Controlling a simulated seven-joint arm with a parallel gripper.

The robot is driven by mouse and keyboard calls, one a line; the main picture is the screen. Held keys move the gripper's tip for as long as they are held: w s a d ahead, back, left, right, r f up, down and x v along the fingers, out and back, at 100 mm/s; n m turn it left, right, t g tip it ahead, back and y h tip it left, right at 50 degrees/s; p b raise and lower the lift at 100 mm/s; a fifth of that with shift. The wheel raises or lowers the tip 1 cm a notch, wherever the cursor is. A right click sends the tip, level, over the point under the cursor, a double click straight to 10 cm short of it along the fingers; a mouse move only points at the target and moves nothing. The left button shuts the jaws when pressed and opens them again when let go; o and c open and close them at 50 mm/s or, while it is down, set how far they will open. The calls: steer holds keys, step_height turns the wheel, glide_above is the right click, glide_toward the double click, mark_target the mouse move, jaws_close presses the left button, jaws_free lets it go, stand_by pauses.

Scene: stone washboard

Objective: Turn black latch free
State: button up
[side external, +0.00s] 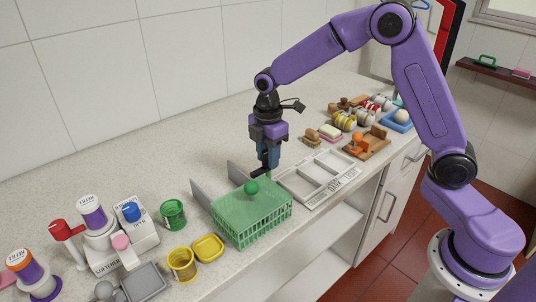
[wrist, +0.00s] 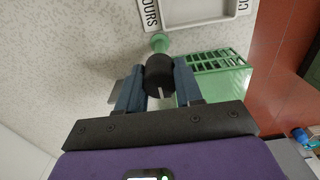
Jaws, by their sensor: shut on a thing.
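My gripper (side external: 266,164) points down at the back right corner of a green slatted crate (side external: 262,226). In the wrist view, my gripper's two blue fingers (wrist: 161,72) are shut on the black latch (wrist: 159,80), a dark round piece between them. The black latch (side external: 259,172) also shows as a small dark bar under the fingertips in the side view.
A white tray (side external: 285,182) with lettering lies right of the crate. Grey upright panels (side external: 201,200) stand behind the crate's left side. Green (side external: 173,215) and yellow (side external: 182,265) cups and a softener stand (side external: 140,240) are to the left. The counter's front edge is close to the crate.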

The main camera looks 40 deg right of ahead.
steer(key=shift+m, duration=0.3)
steer(key=m, duration=0.3)
steer(key=shift+m, duration=0.3)
steer(key=m, duration=0.4)
steer(key=shift+m, duration=0.3)
steer(key=m, duration=0.4)
steer(key=shift+m, duration=2.5)
steer(key=o, duration=1)
steer(key=shift+o, duration=0.2)
steer(key=shift+r, duration=0.15)
step_height(320, 180, up, 17)
